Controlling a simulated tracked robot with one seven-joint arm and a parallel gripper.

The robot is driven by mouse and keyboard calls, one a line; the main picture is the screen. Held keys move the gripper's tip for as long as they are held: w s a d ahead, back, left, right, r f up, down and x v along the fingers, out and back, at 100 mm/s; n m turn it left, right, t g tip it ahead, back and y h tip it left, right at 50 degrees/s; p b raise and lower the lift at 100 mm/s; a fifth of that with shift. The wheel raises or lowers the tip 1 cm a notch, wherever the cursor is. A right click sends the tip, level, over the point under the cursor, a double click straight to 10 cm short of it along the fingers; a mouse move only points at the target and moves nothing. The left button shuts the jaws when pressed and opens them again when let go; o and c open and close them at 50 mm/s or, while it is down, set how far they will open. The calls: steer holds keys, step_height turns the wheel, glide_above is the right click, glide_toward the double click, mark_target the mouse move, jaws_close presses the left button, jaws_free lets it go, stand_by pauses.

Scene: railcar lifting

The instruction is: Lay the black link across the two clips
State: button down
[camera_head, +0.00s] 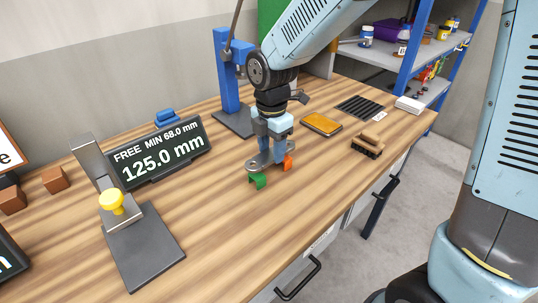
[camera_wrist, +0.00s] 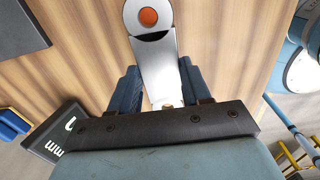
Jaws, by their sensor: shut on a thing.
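My gripper (camera_head: 271,138) points down at the middle of the bench and is shut on a flat link. The link looks grey in the head view (camera_head: 265,160) and pale silver, with a rounded end, in the wrist view (camera_wrist: 155,62). No black link shows. A green clip (camera_head: 257,181) is under the link's near left end, and an orange clip (camera_head: 287,162) is by its right end. I cannot tell whether the link touches them. In the wrist view an orange disc shows at the link's far end. The blue fingers (camera_wrist: 160,90) flank the link.
A stand with a yellow knob (camera_head: 111,200) and a display reading 125.0 mm (camera_head: 163,152) are at left. A blue post (camera_head: 228,75) stands behind. An orange tray (camera_head: 321,124), a ribbed black mat (camera_head: 360,106) and a small wooden railcar (camera_head: 368,145) are at right. The bench front is clear.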

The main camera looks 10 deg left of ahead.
mark_target(271, 153)
steer(key=shift+f, duration=1.25)
steer(key=shift+f, duration=0.15)
steer(key=c, duration=0.5)
jaws_free()
step_height(271, 153, up, 12)
